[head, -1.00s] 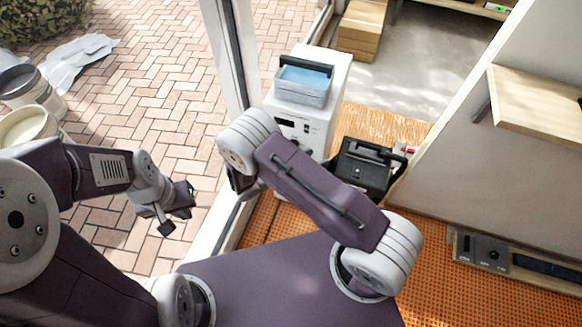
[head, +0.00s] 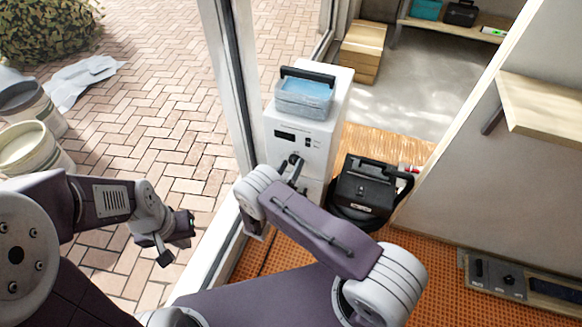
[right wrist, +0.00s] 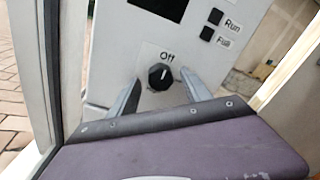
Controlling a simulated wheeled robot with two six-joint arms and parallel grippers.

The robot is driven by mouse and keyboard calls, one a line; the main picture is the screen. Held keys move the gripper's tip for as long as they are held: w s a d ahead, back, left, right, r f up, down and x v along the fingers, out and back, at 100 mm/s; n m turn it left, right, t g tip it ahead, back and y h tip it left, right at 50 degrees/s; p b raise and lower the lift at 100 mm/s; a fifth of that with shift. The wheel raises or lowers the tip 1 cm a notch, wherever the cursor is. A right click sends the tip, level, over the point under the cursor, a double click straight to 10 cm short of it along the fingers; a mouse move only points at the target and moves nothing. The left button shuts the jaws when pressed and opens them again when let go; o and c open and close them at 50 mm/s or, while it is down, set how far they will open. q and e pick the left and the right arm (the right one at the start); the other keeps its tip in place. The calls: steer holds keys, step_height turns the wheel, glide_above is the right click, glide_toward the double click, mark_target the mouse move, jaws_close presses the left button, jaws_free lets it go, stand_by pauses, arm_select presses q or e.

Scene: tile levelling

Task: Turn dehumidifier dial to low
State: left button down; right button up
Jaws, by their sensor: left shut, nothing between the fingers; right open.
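The white dehumidifier (head: 342,105) stands beyond the door frame, with a dark display and small indicators on its front. Its round black dial (right wrist: 160,77) is in the middle of the right wrist view, its pale pointer mark upward toward the printed "Off". My right gripper (head: 293,168) is at the dehumidifier's front. In the right wrist view its open grey fingers stand either side of the dial, with visible gaps; contact is not evident. My left gripper (head: 176,240) is shut and empty, out over the brick paving at left.
The white door post (head: 228,80) rises just left. Paint buckets (head: 35,150) stand far left; a wooden shelf (head: 545,100) juts out at right.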

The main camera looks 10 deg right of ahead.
steer(key=shift+w+d, duration=0.1)
steer(key=shift+w, duration=0.05)
jaws_close()
